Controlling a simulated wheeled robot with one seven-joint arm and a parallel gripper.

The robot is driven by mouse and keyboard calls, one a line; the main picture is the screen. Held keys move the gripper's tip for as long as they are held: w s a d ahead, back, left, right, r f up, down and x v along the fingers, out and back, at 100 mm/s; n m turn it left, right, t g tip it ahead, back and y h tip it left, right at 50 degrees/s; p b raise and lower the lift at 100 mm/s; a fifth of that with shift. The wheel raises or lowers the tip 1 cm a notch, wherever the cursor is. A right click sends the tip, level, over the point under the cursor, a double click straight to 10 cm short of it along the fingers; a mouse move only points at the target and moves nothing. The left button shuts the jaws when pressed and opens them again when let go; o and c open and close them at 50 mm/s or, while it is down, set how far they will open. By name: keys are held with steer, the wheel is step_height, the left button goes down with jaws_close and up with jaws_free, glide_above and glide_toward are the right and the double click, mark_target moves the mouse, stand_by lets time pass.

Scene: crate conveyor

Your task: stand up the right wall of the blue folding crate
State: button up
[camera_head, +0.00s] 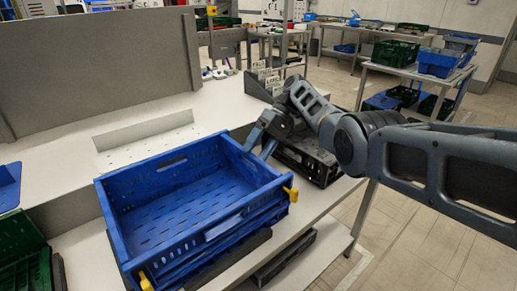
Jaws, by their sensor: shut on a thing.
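The blue folding crate (180,160) stands on the white bench in the middle of the view, with its perforated floor visible. Its back and left walls stand upright. Its right wall (250,160) rises along the right side, near upright; I cannot tell whether it is fully vertical. My gripper (257,145) is at the far part of this wall's top edge and is shut on it. The fingertips are small and partly hidden by the gripper body. Yellow latches (291,190) show at the front corners.
A black crate (310,160) stands close to the right, under my arm. A grey panel (100,70) rises behind the bench. Green crates (24,250) lie at lower left. Bare bench top (150,110) is free behind the blue crate.

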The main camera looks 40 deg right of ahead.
steer(key=shift+s+d+f, duration=0.15)
steer(key=shift+s+f, duration=0.15)
steer(key=shift+f, duration=0.3)
steer(key=b+v, duration=0.3)
steer(key=v, duration=0.5)
steer(key=shift+w+a+r, duration=0.25)
steer(key=shift+w+r, duration=0.05)
steer(key=shift+r, duration=0.15)
